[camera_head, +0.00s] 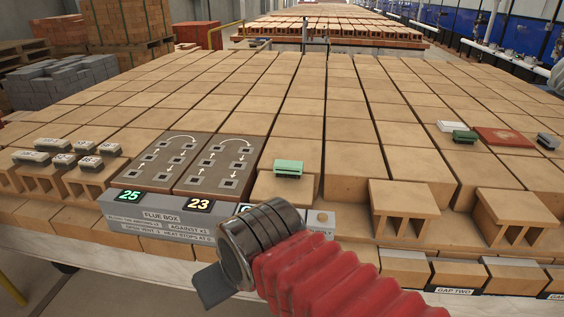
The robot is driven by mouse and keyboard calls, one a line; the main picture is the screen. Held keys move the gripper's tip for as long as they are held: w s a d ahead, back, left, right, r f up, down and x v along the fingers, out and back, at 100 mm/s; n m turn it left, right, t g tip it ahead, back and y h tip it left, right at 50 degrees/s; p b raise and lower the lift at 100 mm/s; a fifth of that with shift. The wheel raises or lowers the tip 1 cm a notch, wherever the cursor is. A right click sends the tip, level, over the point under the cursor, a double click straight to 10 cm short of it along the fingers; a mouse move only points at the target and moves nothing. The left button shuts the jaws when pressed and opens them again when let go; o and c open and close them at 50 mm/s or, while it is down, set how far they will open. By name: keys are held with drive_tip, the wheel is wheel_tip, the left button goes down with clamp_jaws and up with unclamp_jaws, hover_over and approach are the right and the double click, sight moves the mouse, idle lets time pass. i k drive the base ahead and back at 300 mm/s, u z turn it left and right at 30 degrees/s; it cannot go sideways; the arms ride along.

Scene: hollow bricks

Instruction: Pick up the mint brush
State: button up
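A small mint-green block-shaped thing, which looks like the mint brush (288,168), lies on top of a tan hollow brick just right of the grey flue box panel. It has a dark lower edge. My arm comes in from the bottom right with a red ribbed sleeve and a dark metal collar. My gripper (212,286) shows only as a dark flat piece beyond the collar, low in front of the bricks and left of the mint brush, apart from it. I cannot see both fingers or anything held.
The flue box panel (185,208) shows 25 and 23. Several grey-and-white blocks (58,146) sit on bricks at the left. A dark green block (464,136), a white block (450,126) and a red plate (503,137) lie at the right. Raised hollow bricks (404,205) stand along the front.

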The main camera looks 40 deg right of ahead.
sight(281, 167)
drive_tip(key=u, duration=0.05)
drive_tip(key=i, duration=1.8)
drive_tip(key=z, duration=1.45)
